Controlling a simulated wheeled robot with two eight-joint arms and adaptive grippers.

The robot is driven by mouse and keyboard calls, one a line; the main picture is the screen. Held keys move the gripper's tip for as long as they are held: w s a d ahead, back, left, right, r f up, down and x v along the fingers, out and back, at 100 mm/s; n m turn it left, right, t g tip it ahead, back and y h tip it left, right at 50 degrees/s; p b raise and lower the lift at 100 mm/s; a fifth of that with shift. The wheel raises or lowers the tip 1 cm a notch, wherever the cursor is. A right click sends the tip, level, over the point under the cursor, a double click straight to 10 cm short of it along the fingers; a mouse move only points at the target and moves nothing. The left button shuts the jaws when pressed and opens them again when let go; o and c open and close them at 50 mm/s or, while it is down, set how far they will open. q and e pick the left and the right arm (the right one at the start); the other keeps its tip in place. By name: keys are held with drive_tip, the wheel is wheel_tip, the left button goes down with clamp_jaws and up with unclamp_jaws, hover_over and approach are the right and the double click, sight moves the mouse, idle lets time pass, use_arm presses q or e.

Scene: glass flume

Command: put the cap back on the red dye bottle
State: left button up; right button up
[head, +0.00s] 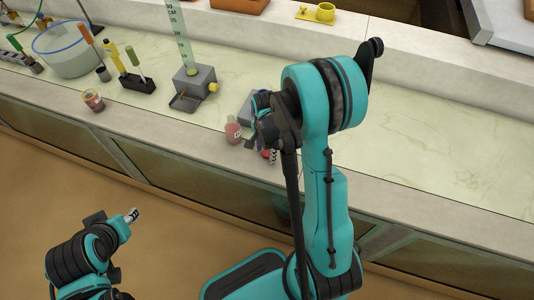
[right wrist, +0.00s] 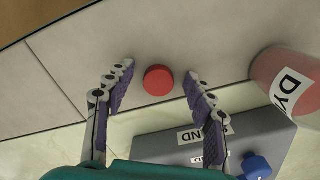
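The red cap (right wrist: 158,80) lies on the pale counter in the right wrist view, between the two fingers of my right gripper and apart from both. It shows only partly in the head view (head: 267,154), beside the gripper. My right gripper (head: 262,149) is open, with its fingers pointing down at the counter. The red dye bottle (head: 233,131) stands just left of it; in the right wrist view the bottle (right wrist: 287,72) is at the right edge, its label partly readable as "Dy". My left gripper (head: 131,216) is away from the counter at lower left; its finger opening is unclear.
A grey labelled block (right wrist: 215,140) with a blue knob (right wrist: 256,166) stands close to the bottle. A small reddish cup (head: 94,101), a grey stand with a scale (head: 194,80) and a round glass vessel (head: 66,50) are further left. The counter at right is clear.

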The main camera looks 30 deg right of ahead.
sight(266, 154)
drive_tip(key=c, duration=0.6)
drive_tip(key=shift+r, duration=0.45)
wheel_tip(266, 154, up, 4)
drive_tip(key=shift+s+d+f+p, duration=0.1)
drive_tip(key=shift+s+d+p, duration=0.05)
drive_tip(key=shift+p, duration=1.1)
drive_tip(key=s+d+r+p, duration=0.3)
drive_tip(key=s+d+r, duration=0.3)
drive_tip(key=s, duration=0.3)
drive_tip(key=shift+d+r, duration=0.15)
drive_tip(key=shift+d, duration=0.3)
